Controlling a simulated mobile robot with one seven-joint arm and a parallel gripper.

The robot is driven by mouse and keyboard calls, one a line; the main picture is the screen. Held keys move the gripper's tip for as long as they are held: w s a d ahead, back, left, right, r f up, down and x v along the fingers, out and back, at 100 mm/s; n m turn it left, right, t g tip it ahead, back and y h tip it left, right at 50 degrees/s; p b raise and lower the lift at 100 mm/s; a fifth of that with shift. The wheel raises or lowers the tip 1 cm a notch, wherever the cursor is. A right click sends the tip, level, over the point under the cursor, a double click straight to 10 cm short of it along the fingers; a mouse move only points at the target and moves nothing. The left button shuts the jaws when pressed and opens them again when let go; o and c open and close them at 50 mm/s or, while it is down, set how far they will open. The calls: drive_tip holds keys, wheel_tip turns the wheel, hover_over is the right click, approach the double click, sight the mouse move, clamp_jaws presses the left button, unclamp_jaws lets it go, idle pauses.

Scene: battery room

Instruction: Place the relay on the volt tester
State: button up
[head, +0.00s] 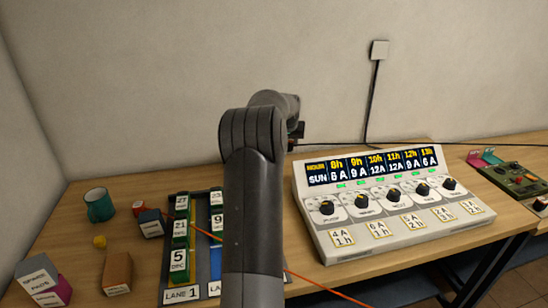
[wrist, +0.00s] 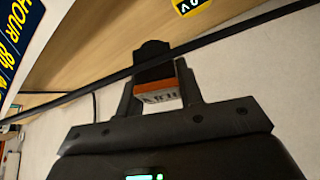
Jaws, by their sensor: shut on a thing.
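My gripper (wrist: 158,90) is shut on a small block in the wrist view. The block, taken to be the relay (wrist: 158,101), has an orange-brown edge and a pale face with dark letters I cannot read surely. It sits between the two black fingers. In the head view my arm hides most of the gripper and the block. I cannot surely pick out the volt tester. An olive box with knobs (head: 520,180) at the right edge of the head view may be it. A yellow piece marked with a V (wrist: 190,5) shows at the top of the wrist view.
A large pale console (head: 318,243) with dials and a lit display fills the middle of the table. A numbered lane rack (head: 174,287), several loose blocks and a teal mug (head: 99,205) are at left. A dark cable (head: 371,95) runs down the wall.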

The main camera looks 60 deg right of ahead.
drive_tip(key=w+f, duration=0.1)
drive_tip(key=w, duration=0.1)
drive_tip(key=w+f, duration=0.1)
drive_tip(key=w, duration=0.1)
drive_tip(key=w+f, duration=0.1)
drive_tip(key=w, duration=0.1)
drive_tip(key=shift+w+f, duration=0.15)
drive_tip(key=shift+f, duration=2.25)
drive_tip(key=shift+a+f, duration=0.1)
drive_tip(key=o, duration=1)
